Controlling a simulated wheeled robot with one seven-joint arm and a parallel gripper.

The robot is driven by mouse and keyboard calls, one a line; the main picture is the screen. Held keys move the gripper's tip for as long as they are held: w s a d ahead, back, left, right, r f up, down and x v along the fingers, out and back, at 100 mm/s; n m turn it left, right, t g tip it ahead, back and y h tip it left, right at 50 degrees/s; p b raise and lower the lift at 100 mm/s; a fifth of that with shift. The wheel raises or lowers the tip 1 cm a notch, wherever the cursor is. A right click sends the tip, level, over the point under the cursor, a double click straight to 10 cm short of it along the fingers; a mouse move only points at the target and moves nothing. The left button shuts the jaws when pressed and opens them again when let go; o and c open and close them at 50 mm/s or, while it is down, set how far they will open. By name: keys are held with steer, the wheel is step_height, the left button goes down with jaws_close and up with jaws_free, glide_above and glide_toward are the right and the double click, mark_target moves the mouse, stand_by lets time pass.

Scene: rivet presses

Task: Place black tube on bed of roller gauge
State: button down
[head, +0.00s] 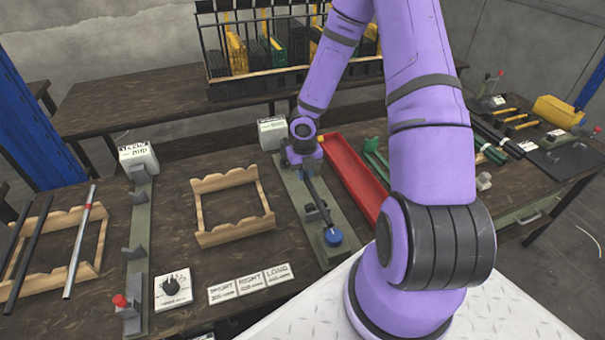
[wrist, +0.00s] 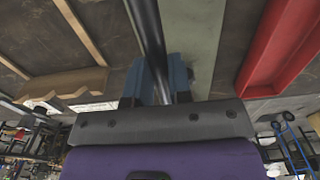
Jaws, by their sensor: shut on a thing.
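My gripper (head: 306,174) is over the green-grey gauge base (head: 291,198) with the blue knob (head: 333,236), right of the middle rack. Its blue fingers (wrist: 157,80) are shut on a black tube (wrist: 147,30) in the wrist view. In the head view the tube (head: 319,203) runs along the base towards the blue knob, low over a dark support. I cannot tell whether it touches the bed. A second green-grey gauge (head: 137,250), with upright grey supports and a red knob, stands at left.
An empty wooden rack (head: 231,205) stands between the gauges. A red tray (head: 352,172) lies close right of the held tube. The left wooden rack (head: 63,222) holds several tubes.

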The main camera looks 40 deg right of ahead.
steer(key=shift+w+d+f, duration=0.1)
steer(key=shift+w+d, duration=0.25)
steer(key=shift+w, duration=0.35)
steer(key=shift+w+d+f, duration=0.1)
steer(key=shift+w+d, duration=0.25)
steer(key=shift+w, duration=0.3)
steer(key=shift+w+d+f, duration=0.1)
steer(key=shift+w+f, duration=0.05)
steer(key=shift+w, duration=0.05)
steer(key=shift+f, duration=1.6)
steer(key=c, duration=1)
jaws_free()
steer(key=shift+c, duration=0.2)
